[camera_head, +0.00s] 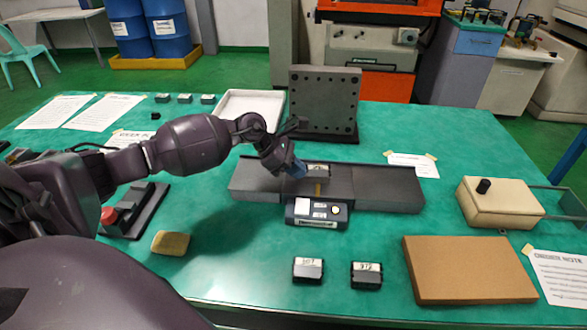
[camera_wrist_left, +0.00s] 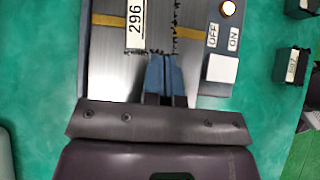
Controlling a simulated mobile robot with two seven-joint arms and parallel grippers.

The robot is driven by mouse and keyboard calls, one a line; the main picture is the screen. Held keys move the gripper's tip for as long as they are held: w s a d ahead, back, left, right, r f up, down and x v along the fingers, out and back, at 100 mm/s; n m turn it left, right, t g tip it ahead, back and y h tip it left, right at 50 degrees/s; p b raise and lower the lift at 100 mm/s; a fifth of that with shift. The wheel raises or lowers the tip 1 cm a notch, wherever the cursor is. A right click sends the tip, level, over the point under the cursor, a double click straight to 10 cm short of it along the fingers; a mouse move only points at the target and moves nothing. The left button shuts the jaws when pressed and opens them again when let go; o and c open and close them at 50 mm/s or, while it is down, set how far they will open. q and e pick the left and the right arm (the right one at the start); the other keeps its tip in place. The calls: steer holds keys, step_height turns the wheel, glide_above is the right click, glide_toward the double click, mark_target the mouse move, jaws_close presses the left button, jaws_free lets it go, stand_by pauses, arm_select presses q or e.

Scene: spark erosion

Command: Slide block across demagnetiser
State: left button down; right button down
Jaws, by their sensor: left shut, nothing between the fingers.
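The demagnetiser (camera_head: 318,213) stands mid-table, its grey plate reaching left and right. In the left wrist view its face (camera_wrist_left: 222,82) has an OFF/ON switch, a bright lamp and a yellow line. A steel block labelled 296 (camera_wrist_left: 161,22) lies on the plate over the yellow line, with dark specks along its edges; it also shows in the head view (camera_head: 319,168). My left gripper (camera_head: 300,172) is shut and empty, with blue fingertips (camera_wrist_left: 165,60) right at the block's near edge in the wrist view. Whether they touch cannot be told. My right gripper is out of view.
Two labelled blocks (camera_head: 308,270) (camera_head: 367,275) lie in front, beside a brown board (camera_head: 465,270). A sponge-like pad (camera_head: 171,243) lies at left. A dark upright plate (camera_head: 324,98) and white tray (camera_head: 245,104) stand behind. A cream box (camera_head: 498,205) is right.

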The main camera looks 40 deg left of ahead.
arm_select(q)
steer(key=shift+w+d, duration=0.2)
steer(key=shift+d, duration=0.05)
steer(key=w+d, duration=0.3)
steer(key=d, duration=0.2)
steer(key=w+d+b, duration=0.1)
steer(key=w+d, duration=0.2)
steer(key=d, duration=0.3)
steer(key=w+d, duration=0.3)
steer(key=d, duration=0.2)
steer(key=shift+w+d+f+b, duration=0.1)
steer(key=shift+w+d+b, duration=0.15)
steer(key=shift+w+b, duration=0.15)
steer(key=shift+d, duration=0.15)
